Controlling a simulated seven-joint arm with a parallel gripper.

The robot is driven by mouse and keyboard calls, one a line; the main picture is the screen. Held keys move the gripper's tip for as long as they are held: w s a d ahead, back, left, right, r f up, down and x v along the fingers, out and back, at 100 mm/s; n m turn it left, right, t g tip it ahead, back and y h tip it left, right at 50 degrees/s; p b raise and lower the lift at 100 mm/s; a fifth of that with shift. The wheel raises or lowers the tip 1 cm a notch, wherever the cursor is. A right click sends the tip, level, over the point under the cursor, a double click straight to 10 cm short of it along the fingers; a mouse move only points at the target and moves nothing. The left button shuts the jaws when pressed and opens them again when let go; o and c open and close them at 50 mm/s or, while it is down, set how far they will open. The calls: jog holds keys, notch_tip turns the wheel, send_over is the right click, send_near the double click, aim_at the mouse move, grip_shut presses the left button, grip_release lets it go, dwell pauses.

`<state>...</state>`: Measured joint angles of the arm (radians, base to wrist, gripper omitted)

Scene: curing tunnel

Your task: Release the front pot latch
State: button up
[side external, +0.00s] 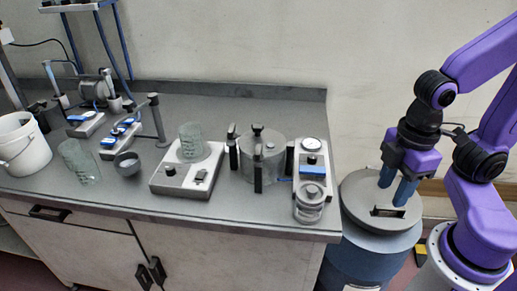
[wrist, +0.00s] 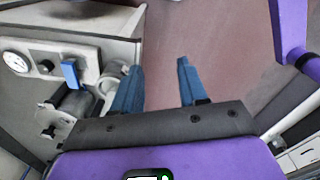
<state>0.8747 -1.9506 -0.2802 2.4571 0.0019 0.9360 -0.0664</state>
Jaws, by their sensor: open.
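The grey metal pot (side external: 268,148) stands on the bench in the side external view, with upright black latches around its rim and a black knob on its lid. The front latch (side external: 258,180) is the black upright piece on the pot's near side. My gripper (side external: 394,188) is open and empty, well to the right of the pot, above a round drum beside the bench. Its two blue fingers point down. In the wrist view the gripper (wrist: 158,72) shows nothing between its fingers, and I cannot make out the front latch there.
A gauge unit (side external: 312,158) with a small round jar (side external: 309,203) stands right of the pot. A hotplate (side external: 173,178) with a glass beaker (side external: 192,141) stands left. The drum (side external: 362,212) stands off the bench's right end. A white bucket (side external: 22,148) is far left.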

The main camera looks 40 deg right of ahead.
jog(key=w+a+r+n, duration=0.4)
jog(key=w, duration=0.4)
jog(key=w+a+r+n, duration=0.3)
jog(key=w+a+r, duration=0.1)
jog(key=w, duration=0.4)
notch_tip(320, 180, up, 4)
jog(key=n, duration=0.7)
send_over(259, 149)
notch_tip(259, 149, down, 17)
jog(key=shift+w, duration=0.1)
grip_shut()
